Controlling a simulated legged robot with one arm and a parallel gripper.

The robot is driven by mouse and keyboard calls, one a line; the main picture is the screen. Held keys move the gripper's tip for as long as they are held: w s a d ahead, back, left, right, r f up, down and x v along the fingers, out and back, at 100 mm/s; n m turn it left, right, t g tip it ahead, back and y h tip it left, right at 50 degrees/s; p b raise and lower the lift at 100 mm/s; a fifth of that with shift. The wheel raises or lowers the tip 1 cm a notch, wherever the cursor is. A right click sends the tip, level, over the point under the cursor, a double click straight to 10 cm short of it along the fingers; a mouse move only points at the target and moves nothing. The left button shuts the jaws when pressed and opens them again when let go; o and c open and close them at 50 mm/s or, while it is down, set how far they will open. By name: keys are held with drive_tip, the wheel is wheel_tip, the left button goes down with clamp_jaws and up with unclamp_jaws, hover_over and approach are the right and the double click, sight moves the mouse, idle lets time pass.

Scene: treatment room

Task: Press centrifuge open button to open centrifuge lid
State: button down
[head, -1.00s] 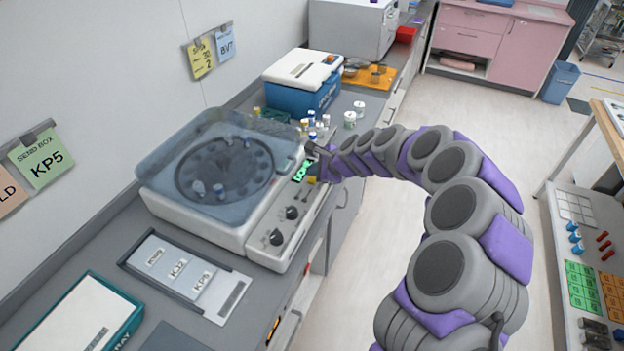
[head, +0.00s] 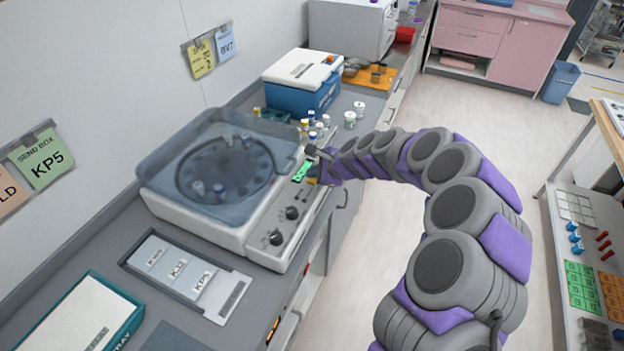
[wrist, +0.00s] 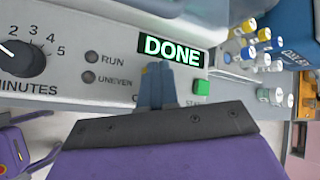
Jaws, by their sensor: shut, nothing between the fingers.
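The centrifuge (head: 205,222) is a white box on the grey counter. Its translucent blue lid (head: 160,180) lies closed over the dark rotor, and a few tubes show through it. My gripper (head: 312,150) is shut and empty at the far end of the front control panel. In the wrist view the closed fingertips (wrist: 157,72) are in front of the panel, just below the lit green DONE display (wrist: 172,50). A green button (wrist: 201,88) is just right of the fingers, its label partly covered. No open button can be made out; the fingers hide part of the panel. Contact cannot be told.
Several small bottles (head: 349,119) and a blue-and-white box (head: 300,82) stand beyond the centrifuge. A label tray (head: 232,300) lies nearer on the counter. The floor (head: 385,235) right of the counter is clear. Panel knobs (head: 292,212) are near the gripper.

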sight(314, 181)
drive_tip(key=shift+f, duration=0.55)
idle(0.5)
idle(0.4)
drive_tip(key=shift+r+p, duration=0.8)
drive_tip(key=shift+r, duration=0.2)
wheel_tip(314, 181, up, 5)
drive_tip(key=p, duration=0.4)
idle(0.6)
